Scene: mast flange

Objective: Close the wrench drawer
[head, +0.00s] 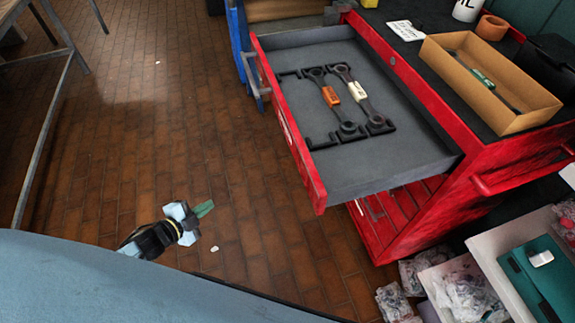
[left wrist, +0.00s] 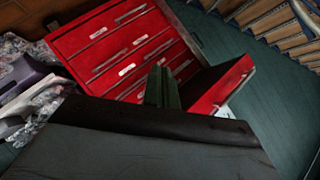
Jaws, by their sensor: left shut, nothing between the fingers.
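The wrench drawer (head: 385,158) is pulled well out of the red tool cabinet (head: 440,105) in the head view. Its red front panel (head: 289,130) faces left. Two dark wrenches with tags, one orange (head: 330,96) and one white (head: 357,91), lie in black holders on its grey floor. My left gripper (head: 203,209) is shut and empty, its green fingers over the floor, left of and apart from the drawer front. In the left wrist view the green fingers (left wrist: 162,88) show together against red drawer fronts (left wrist: 125,50). My right gripper is not in view.
A cardboard tray (head: 490,82) with a tool in it and a roll of tape (head: 491,27) stand on the cabinet top. Bins with bagged items (head: 465,288) are at lower right. A metal-legged table (head: 48,135) is at left. The brick floor between is clear.

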